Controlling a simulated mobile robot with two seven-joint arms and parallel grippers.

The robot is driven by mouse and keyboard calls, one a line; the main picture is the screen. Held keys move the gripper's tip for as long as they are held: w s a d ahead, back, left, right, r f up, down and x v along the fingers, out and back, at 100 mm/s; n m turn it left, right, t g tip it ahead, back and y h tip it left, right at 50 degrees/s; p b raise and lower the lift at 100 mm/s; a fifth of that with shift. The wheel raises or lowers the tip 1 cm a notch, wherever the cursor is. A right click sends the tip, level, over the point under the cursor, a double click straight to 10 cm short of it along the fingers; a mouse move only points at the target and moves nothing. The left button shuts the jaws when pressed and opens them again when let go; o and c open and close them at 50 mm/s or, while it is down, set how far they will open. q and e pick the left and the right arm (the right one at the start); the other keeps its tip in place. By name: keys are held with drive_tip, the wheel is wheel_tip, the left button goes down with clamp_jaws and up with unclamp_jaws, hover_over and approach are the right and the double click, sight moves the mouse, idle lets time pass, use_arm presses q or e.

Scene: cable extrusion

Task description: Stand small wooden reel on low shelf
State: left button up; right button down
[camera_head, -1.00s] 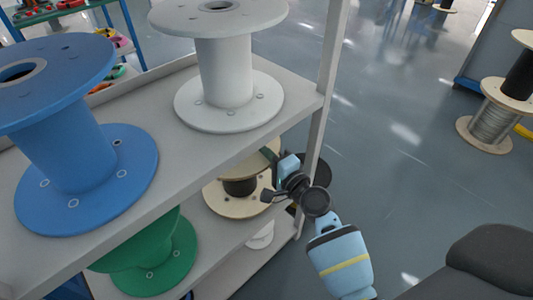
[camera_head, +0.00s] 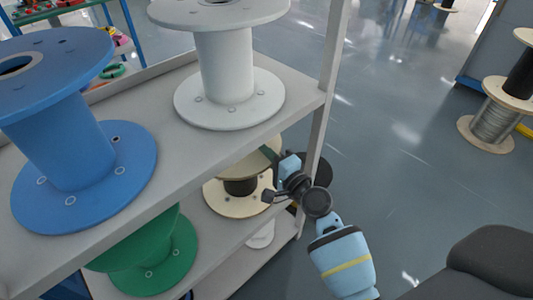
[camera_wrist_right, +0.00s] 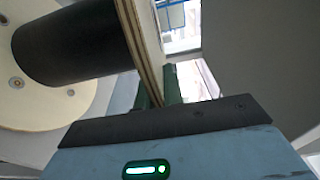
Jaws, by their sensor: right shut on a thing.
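The small wooden reel (camera_head: 232,205) has pale round flanges and a black core. In the head view it is upright at the lower shelf (camera_head: 222,240), near the right end, partly hidden by the upper shelf. I cannot tell whether its bottom flange touches the shelf. My right gripper (camera_head: 271,157) reaches in from the right, past the shelf post, and is shut on the rim of the upper flange. In the right wrist view the green fingers (camera_wrist_right: 160,88) sit either side of the reel's flange edge (camera_wrist_right: 140,45), with the black core (camera_wrist_right: 75,45) beside them. My left gripper is not in view.
A green reel (camera_head: 150,265) stands left on the lower shelf. A blue reel (camera_head: 65,150) and a white reel (camera_head: 226,70) stand on the upper shelf (camera_head: 180,150) above. A shelf post (camera_head: 325,95) is close to my right arm. Open floor lies right.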

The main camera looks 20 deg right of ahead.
drive_tip(key=c, duration=1.5)
unclamp_jaws()
drive_tip(key=shift+f, duration=0.1)
drive_tip(key=shift+o, duration=0.2)
drive_tip(key=shift+f, duration=0.1)
drive_tip(key=shift+s+d, duration=0.15)
drive_tip(key=shift+s, duration=0.4)
drive_tip(key=v, duration=0.6)
drive_tip(key=shift+s+p, duration=0.3)
drive_tip(key=shift+s, duration=0.05)
